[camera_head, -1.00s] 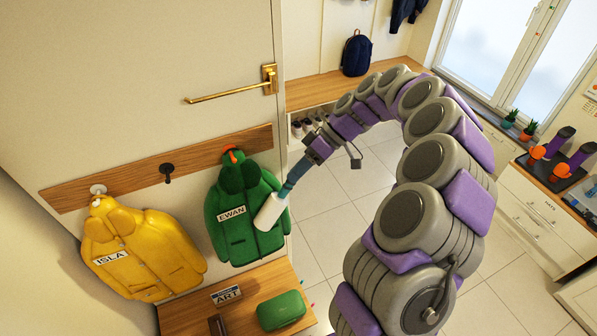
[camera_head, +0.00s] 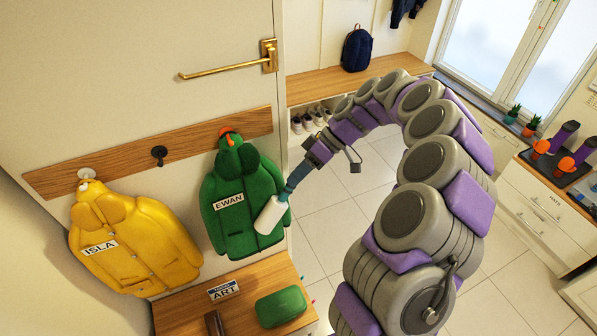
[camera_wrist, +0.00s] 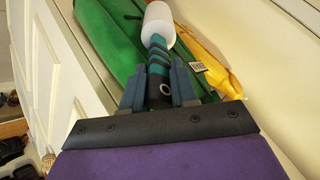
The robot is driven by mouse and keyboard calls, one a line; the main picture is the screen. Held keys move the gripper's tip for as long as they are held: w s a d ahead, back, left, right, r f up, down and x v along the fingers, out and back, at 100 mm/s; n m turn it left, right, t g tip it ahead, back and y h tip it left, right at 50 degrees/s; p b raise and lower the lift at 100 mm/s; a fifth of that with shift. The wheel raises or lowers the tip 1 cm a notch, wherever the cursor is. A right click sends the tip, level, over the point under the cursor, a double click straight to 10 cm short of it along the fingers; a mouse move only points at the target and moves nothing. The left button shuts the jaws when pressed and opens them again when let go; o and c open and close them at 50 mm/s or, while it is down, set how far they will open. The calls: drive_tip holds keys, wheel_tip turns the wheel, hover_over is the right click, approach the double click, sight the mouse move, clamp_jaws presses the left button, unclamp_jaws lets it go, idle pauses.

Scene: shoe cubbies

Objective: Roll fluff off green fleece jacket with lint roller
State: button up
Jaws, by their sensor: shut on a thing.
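The green fleece jacket (camera_head: 232,205) labelled EWAN hangs from an orange hook on the wooden rail. It also fills the upper part of the wrist view (camera_wrist: 115,50). The lint roller has a white cylinder (camera_head: 271,215) and a teal handle (camera_wrist: 157,60). My gripper (camera_head: 303,170) is shut on the handle, and its fingers (camera_wrist: 160,92) show on both sides of it. The white cylinder overlaps the jacket's lower right front in the head view; whether it touches the cloth I cannot tell. I cannot make out any fluff on the jacket.
A yellow jacket (camera_head: 150,255) labelled ISLA hangs to the left, beyond an empty dark hook (camera_head: 159,153). Below is a wooden bench top (camera_head: 180,312) with a green case (camera_head: 281,307) and an ART sign (camera_head: 223,290). Tiled floor (camera_head: 330,225) is open to the right.

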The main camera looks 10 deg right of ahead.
wheel_tip(320, 180, down, 4)
drive_tip(key=b, duration=0.3)
drive_tip(key=shift+s+f, duration=0.1)
drive_tip(key=shift+f, duration=0.05)
drive_tip(key=shift+s, duration=0.15)
drive_tip(key=shift+s+d+r+b, duration=0.1)
drive_tip(key=shift+s+d+b, duration=0.25)
drive_tip(key=shift+s, duration=0.55)
drive_tip(key=shift+s+d+r+b, duration=0.15)
drive_tip(key=shift+s+b, duration=0.35)
drive_tip(key=shift+s, duration=0.45)
drive_tip(key=shift+s+d+b, duration=0.25)
drive_tip(key=shift+s+b, duration=0.2)
drive_tip(key=shift+s, duration=0.45)
drive_tip(key=s, duration=0.1)
drive_tip(key=s+b, duration=0.1)
drive_tip(key=s, duration=0.1)
drive_tip(key=shift+d+r, duration=0.15)
drive_tip(key=shift+d, duration=0.25)
drive_tip(key=shift+w, duration=0.15)
